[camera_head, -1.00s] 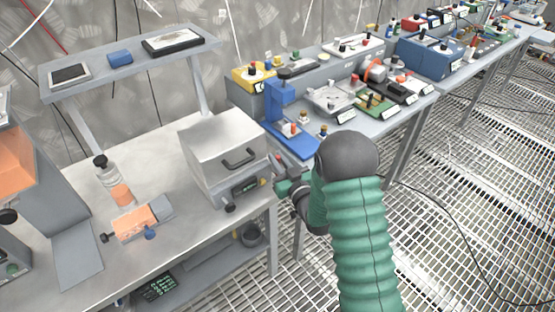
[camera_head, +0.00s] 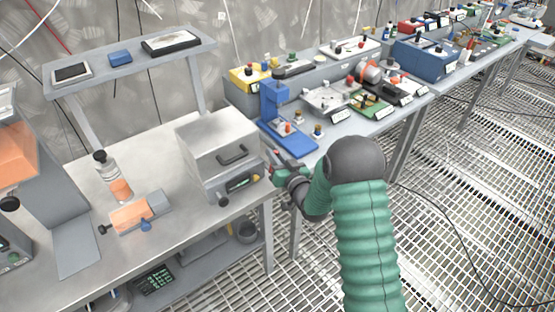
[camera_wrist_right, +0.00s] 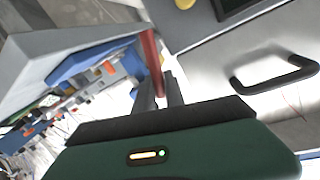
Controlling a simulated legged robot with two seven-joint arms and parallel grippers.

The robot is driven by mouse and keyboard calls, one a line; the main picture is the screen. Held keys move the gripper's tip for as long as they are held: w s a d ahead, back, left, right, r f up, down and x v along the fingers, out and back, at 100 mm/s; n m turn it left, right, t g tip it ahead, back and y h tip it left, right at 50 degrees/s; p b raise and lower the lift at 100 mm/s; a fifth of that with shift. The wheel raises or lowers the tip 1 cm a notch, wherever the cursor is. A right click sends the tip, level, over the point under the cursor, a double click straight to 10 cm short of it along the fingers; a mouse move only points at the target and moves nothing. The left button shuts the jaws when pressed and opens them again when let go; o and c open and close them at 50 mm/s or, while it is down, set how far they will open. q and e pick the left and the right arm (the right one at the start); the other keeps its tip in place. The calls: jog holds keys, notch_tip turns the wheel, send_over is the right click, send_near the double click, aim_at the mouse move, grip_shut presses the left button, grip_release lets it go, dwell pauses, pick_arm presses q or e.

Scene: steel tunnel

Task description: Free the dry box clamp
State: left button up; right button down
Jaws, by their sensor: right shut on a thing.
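The dry box (camera_head: 215,150) is a grey metal box with a dark handle on its lid, on the near bench. Its front also shows in the wrist view (camera_wrist_right: 235,55) with the black handle at the right. A thin red bar, the clamp (camera_wrist_right: 151,55), stands along the box's side edge. My right gripper (camera_head: 274,158) is at the right side of the box. In the wrist view its two dark fingers (camera_wrist_right: 160,82) are close together on the lower part of the red bar. The grip is small and partly hidden in the head view. My left gripper is not in view.
The box stands on a grey bench (camera_head: 180,240) with a bottle (camera_head: 104,167) and an orange-topped fixture (camera_head: 132,215) to its left. A second bench with a blue stand (camera_head: 272,105) and several instruments is close behind my right gripper. Grated floor (camera_head: 450,230) lies at the right.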

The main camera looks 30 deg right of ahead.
jog(key=d+f+m+g+y+p, duration=0.1)
jog(key=d+f+m+p, duration=0.3)
jog(key=m, duration=0.7)
jog(key=shift+d+f+g+y, duration=0.3)
jog(key=shift+f+y, duration=0.2)
jog(key=shift+y, duration=0.2)
jog(key=shift+w, duration=0.1)
jog(key=c, duration=1.7)
grip_release()
jog(key=o, duration=0.3)
jog(key=shift+d+f, duration=0.1)
